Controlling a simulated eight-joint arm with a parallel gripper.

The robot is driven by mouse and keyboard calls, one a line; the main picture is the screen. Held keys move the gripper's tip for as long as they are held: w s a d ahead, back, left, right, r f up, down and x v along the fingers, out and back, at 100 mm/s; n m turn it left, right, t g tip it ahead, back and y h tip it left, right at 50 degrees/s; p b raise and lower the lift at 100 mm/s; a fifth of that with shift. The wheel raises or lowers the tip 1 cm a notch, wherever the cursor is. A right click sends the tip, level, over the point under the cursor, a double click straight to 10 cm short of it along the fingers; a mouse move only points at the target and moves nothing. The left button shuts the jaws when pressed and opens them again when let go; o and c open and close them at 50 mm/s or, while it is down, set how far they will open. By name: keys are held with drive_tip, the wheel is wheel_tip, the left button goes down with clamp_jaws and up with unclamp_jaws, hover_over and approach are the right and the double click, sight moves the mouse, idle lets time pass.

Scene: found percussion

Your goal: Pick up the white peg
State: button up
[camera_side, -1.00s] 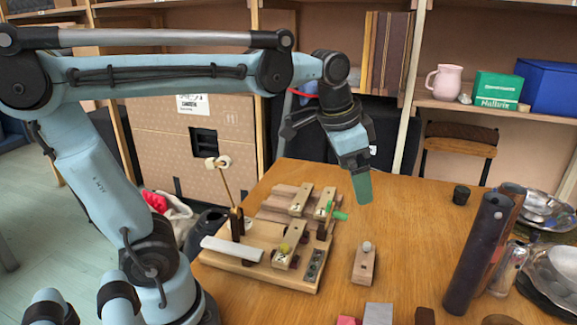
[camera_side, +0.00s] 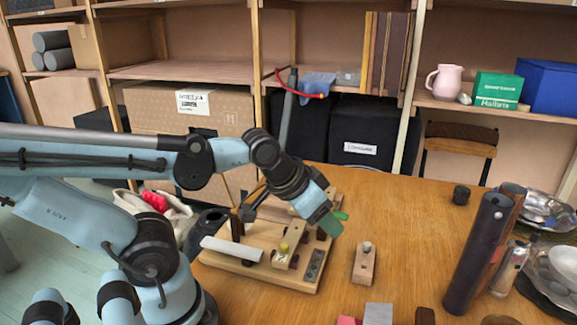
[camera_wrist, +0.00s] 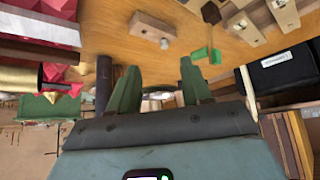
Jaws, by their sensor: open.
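The white peg (camera_side: 366,247) stands upright in a small loose wooden block (camera_side: 363,266) on the table, right of the wooden base board. In the wrist view the peg (camera_wrist: 164,43) shows at the end of its block (camera_wrist: 148,26), beyond my fingers. My gripper (camera_side: 331,226) is above the right part of the board, up and to the left of the peg in the side view, and apart from it. In the wrist view my gripper (camera_wrist: 160,80) has its two green fingers spread with nothing between them.
The base board (camera_side: 232,275) carries a yellow peg (camera_side: 284,248) in a block and a whitish bar (camera_side: 232,249). A green peg (camera_side: 340,215) is close beside my fingers. A dark cylinder (camera_side: 478,255) stands at the right. The table around the loose block is clear.

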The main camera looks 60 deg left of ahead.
drive_tip(key=shift+w+r, duration=0.1)
drive_tip(key=n+g, duration=0.2)
drive_tip(key=g, duration=0.5)
hover_over(367, 243)
drive_tip(key=f, duration=0.5)
drive_tip(key=shift+d+f, duration=0.35)
drive_tip(key=shift+d, duration=0.05)
drive_tip(key=shift+a+f, duration=0.2)
drive_tip(key=shift+f, duration=1.15)
drive_tip(key=shift+a+f, duration=0.2)
drive_tip(key=shift+f, duration=1.1)
clamp_jaws()
